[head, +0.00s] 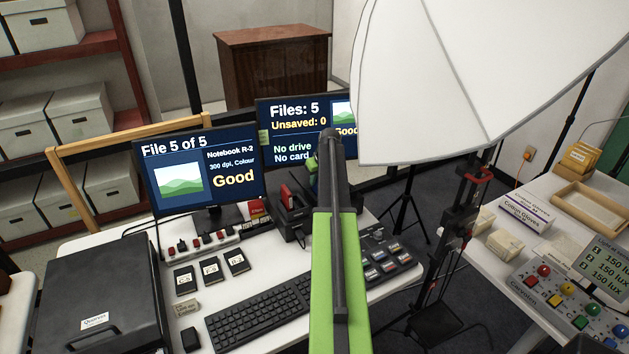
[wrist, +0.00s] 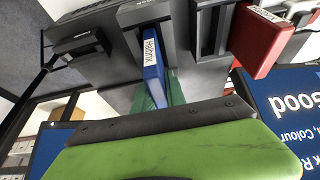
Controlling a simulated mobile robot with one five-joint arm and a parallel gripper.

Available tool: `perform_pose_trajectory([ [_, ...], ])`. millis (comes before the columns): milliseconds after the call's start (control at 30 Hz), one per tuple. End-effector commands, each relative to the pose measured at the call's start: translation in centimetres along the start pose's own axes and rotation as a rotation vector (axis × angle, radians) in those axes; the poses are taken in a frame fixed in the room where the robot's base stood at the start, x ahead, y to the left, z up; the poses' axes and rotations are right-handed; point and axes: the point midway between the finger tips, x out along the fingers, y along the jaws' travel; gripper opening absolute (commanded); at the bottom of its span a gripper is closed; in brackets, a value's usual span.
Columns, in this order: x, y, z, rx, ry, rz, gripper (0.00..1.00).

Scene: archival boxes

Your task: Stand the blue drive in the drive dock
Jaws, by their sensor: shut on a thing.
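The blue drive (wrist: 153,70), with a white label along its edge, shows in the wrist view. My gripper (wrist: 156,95) is shut on it; a green finger shows beside it. The drive's far end meets or overlaps the dark drive dock (wrist: 212,70) in that view; I cannot tell whether it is inside a slot. In the head view the dock (head: 291,222) stands on the white desk below the right monitor, and my arm hides the blue drive. A red drive (wrist: 258,42) stands at the dock beside the blue one, and it also shows in the head view (head: 287,196).
Two monitors (head: 200,175) stand behind the dock; the right one reads "No drive". A keyboard (head: 260,312), three labelled dark cards (head: 210,268) and a button panel (head: 380,262) lie in front. A large white umbrella (head: 480,80) hangs at the right.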

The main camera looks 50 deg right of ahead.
Motion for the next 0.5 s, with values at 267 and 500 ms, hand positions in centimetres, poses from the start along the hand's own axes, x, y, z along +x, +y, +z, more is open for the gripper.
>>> perform_pose_trajectory([
  [267, 0.55, 0.00, 0.23, 0.000, 0.000, 0.000, 0.00],
  [500, 1.00, -0.01, 0.41, 0.000, 0.000, 0.000, 0.00],
])
